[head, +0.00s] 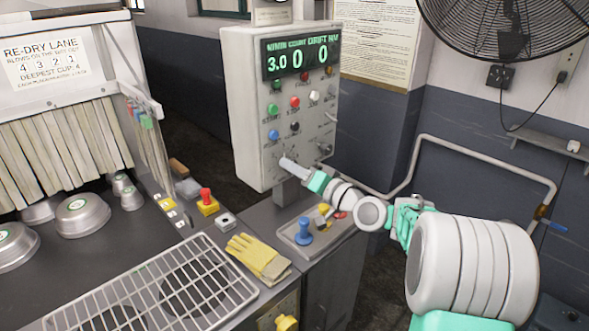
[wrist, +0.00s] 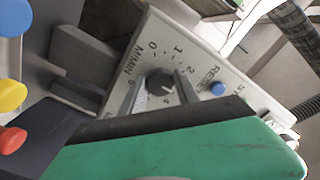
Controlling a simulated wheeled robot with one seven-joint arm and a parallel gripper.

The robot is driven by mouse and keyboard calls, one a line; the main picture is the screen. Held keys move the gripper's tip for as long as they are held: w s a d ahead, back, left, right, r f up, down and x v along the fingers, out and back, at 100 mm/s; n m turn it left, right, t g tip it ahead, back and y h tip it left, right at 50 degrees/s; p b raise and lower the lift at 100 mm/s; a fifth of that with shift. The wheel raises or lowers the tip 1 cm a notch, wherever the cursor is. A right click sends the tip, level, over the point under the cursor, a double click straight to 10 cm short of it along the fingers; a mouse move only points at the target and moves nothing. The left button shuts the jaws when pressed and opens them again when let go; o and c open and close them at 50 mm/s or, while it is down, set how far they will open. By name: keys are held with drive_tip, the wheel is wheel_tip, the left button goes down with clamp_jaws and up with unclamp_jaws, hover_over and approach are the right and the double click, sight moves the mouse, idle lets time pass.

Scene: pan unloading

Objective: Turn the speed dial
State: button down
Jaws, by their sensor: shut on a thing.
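The speed dial (wrist: 160,82) is a dark round knob on the light grey control panel (head: 255,110), with numbers and "M/MIN" printed around it. My gripper (head: 285,163) reaches to the lower left of the panel. In the wrist view my two grey fingers lie on either side of the knob, and my gripper is shut on it. In the head view the knob is hidden behind the fingertips. The panel's display (head: 300,58) reads 3.0, 0 and 0.
Several coloured buttons and switches sit above and beside the dial, including a blue one labelled RESET (wrist: 217,88). Yellow gloves (head: 258,258), a wire rack (head: 150,295) and a red-topped yellow button box (head: 207,202) lie on the bench. A pipe rail (head: 480,150) runs behind my arm.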

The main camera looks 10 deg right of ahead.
drive_tip(key=c, duration=0.9)
unclamp_jaws()
drive_tip(key=b+v, duration=0.2)
drive_tip(key=v, duration=0.6)
drive_tip(key=shift+w, duration=0.1)
